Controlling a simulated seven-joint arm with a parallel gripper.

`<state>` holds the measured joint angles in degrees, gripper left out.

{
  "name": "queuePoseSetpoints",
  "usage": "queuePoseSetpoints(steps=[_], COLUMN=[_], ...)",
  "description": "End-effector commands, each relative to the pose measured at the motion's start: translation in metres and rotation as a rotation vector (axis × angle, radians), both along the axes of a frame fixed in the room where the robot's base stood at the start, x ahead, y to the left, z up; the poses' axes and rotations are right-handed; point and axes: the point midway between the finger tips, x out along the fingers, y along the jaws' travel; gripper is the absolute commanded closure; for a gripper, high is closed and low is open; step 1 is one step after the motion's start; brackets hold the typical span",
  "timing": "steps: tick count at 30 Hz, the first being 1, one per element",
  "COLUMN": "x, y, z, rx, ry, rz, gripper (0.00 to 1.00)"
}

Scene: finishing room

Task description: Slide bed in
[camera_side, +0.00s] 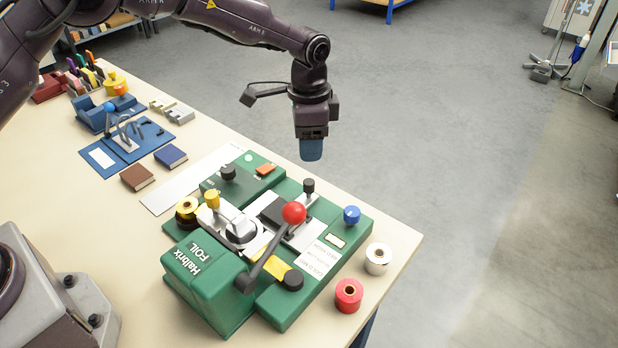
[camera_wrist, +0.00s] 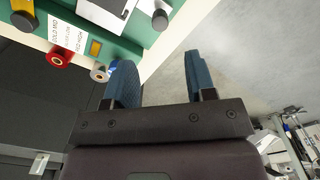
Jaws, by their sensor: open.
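The green foil press (camera_side: 208,285), marked "Halbrix FOIL", stands near the table's right end. Its metal bed (camera_side: 303,236) carries a dark flat piece (camera_side: 275,212). A black knob (camera_side: 308,186) stands at the bed's far end; a black knob on a pale plate, apparently the same, shows in the wrist view (camera_wrist: 160,20). A lever with a red ball (camera_side: 294,212) reaches over the bed. My gripper (camera_side: 311,158) points down above and beyond the black knob, clear of the press. In the wrist view its blue fingers (camera_wrist: 160,65) are apart with nothing between them.
A blue knob (camera_side: 352,214) is on the press's right corner. A silver spool (camera_side: 378,258) and red spool (camera_side: 349,295) stand beside it. Two books (camera_side: 137,177) and a blue fixture (camera_side: 125,145) lie farther left. Open floor (camera_side: 450,150) lies beyond the table edge.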

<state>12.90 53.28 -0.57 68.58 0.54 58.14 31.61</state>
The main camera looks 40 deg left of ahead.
Motion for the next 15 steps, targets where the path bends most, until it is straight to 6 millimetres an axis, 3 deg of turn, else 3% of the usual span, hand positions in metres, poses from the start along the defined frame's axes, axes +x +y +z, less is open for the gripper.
queuePoseSetpoints(steps=[6,15], x=[-0.001,-0.001], y=[0.000,0.000], z=[-0.049,-0.090], rx=[0.001,0.000], ry=[0.004,0.001], rz=[0.001,0.001], gripper=[0.49,0.49])
